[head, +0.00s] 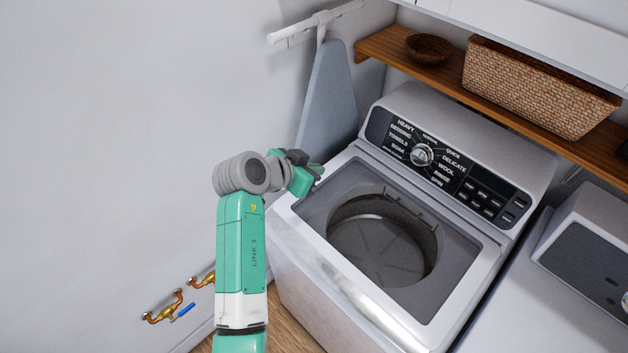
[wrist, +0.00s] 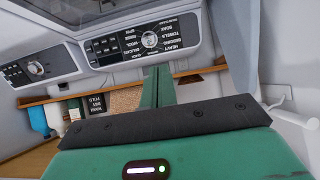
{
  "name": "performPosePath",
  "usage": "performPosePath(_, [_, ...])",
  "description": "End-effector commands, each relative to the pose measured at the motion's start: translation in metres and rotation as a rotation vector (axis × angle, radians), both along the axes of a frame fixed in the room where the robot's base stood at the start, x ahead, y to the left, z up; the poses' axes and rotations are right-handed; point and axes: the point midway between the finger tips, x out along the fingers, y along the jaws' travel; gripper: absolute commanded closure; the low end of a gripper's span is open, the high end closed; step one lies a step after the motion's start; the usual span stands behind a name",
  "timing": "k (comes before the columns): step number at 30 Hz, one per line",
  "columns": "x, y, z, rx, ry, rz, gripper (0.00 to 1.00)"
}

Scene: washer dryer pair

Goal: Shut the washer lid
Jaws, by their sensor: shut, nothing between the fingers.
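The white washer (head: 305,262) stands in the middle of the head view. Its lid (head: 458,268) appears to lie flat on top, a pale frame around a tinted window with the round drum showing through. No raised lid stands in front of the control panel (head: 440,165). My gripper (head: 318,170) is at the washer's back left corner, by the lid's left side; I cannot tell whether it touches. In the wrist view its green fingers (wrist: 158,72) are together and empty, pointing toward the washer's panel (wrist: 140,40), which appears upside down.
The ironing board (head: 328,100) leans on the wall just behind my gripper. A wooden shelf (head: 398,48) with a wicker basket (head: 535,85) and a bowl (head: 428,47) runs above the panel. The dryer (head: 520,310) stands close at right. Brass taps (head: 165,308) are low on the left wall.

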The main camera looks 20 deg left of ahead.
Motion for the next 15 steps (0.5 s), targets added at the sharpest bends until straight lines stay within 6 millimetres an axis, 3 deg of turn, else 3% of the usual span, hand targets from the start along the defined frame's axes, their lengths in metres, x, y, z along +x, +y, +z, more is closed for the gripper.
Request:
performPosePath(3, [0.016, -0.009, -0.014, -0.001, 0.003, -0.001, 1.0])
performPosePath(9, [0.004, -0.002, -0.041, -0.001, 0.002, 0.001, 1.0])
performPosePath(15, [0.002, -0.001, -0.049, 0.0, 0.0, 0.0, 1.0])
